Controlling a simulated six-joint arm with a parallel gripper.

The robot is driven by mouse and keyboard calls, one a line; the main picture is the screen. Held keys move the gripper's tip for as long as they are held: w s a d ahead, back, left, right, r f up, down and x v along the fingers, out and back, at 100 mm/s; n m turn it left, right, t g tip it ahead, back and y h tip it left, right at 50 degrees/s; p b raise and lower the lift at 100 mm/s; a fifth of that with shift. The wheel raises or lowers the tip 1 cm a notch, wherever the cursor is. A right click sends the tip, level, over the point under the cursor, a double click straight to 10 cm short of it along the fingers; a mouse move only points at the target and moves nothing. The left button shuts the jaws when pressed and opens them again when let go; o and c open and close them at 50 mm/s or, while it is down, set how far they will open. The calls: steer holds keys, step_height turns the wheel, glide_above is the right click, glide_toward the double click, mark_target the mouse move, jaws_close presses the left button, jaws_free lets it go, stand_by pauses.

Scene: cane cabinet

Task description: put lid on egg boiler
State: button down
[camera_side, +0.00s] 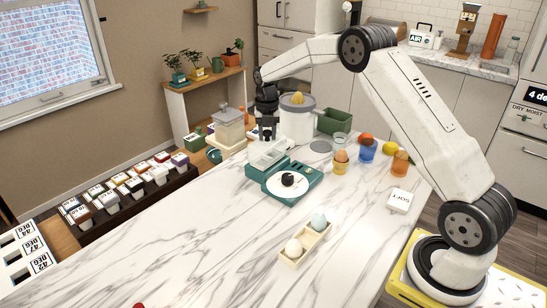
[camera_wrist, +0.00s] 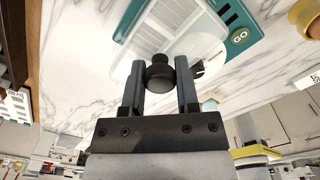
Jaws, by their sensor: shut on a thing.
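My gripper (camera_wrist: 160,85) is shut on a round black knob (camera_wrist: 159,74) in the wrist view. In the side view my gripper (camera_side: 268,132) points down just above a clear box-like cover (camera_side: 266,152), which looks like the lid; its join to the knob is hidden. A teal appliance (camera_side: 306,178), which looks like the egg boiler, sits on the marble counter below and right of my gripper. It carries a white round plate (camera_side: 277,188) with a dark object (camera_side: 289,179) on it. Its GO button (camera_wrist: 240,35) shows in the wrist view. Whether the cover touches the base is unclear.
A tray (camera_side: 292,261) with two pale eggs stands nearer the camera. Coloured cups, including a blue one (camera_side: 367,152), stand at right. The near left counter is mostly clear.

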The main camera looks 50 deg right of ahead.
steer(key=shift+f, duration=0.5)
stand_by(1.2)
stand_by(0.3)
jaws_free()
steer(key=shift+r, duration=0.15)
steer(key=shift+r, duration=3.4)
jaws_close()
